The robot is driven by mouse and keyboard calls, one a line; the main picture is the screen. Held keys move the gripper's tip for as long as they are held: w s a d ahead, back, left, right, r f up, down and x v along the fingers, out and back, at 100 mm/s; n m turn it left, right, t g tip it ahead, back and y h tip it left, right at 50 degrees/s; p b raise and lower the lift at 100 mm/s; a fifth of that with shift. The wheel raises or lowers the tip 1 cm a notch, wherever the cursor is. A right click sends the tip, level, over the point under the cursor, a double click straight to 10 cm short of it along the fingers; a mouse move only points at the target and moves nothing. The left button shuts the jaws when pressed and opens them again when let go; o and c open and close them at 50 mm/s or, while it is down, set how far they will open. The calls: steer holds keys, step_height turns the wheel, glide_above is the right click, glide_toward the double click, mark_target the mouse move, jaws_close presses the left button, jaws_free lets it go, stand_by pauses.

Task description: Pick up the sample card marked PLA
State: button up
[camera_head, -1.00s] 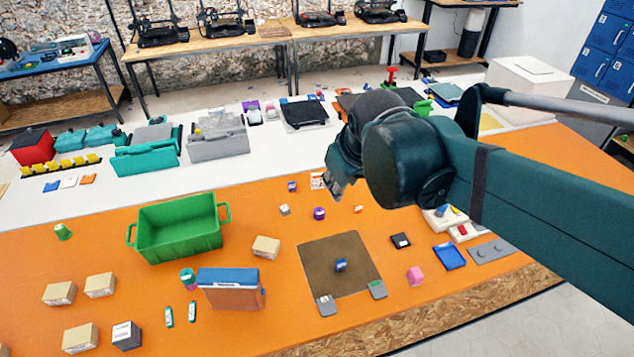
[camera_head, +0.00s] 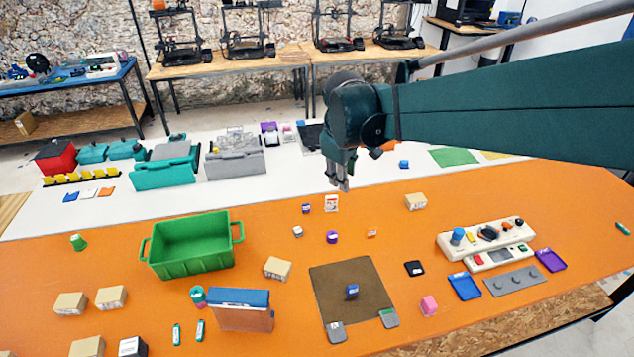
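No marking reads clearly as PLA at this size, so I cannot tell which piece is the named card. A small upright white card with an orange mark (camera_head: 331,203) stands on the orange table top behind the brown mat. Two grey tags, a left one (camera_head: 336,331) and a right one (camera_head: 388,318), lie at the mat's front corners. My gripper (camera_head: 340,185) points down in the air, appearing just above the white card in the picture. Its finger gap is unclear.
The brown mat (camera_head: 340,285) bears a small blue block (camera_head: 352,291). A green crate (camera_head: 190,268) stands at left, a blue-topped box (camera_head: 242,318) in front. A control panel (camera_head: 486,238) and blue tray (camera_head: 464,286) are at right. The orange table's right rear is mostly clear.

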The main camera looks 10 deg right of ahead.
steer(key=w+f+n+g, duration=0.15)
steer(key=w+f, duration=0.25)
steer(key=w, duration=0.4)
steer(key=n+g+h, duration=0.3)
steer(key=n, duration=0.4)
glide_above(327, 197)
steer(key=a, duration=0.1)
steer(key=shift+t, duration=0.25)
step_height(327, 197, down, 23)
steer(key=shift+a+r, duration=0.1)
steer(key=shift+r, duration=0.05)
steer(key=shift+w+f, duration=0.2)
steer(key=shift+f, duration=0.25)
steer(key=shift+x, duration=1.3)
steer(key=shift+b, duration=0.3)
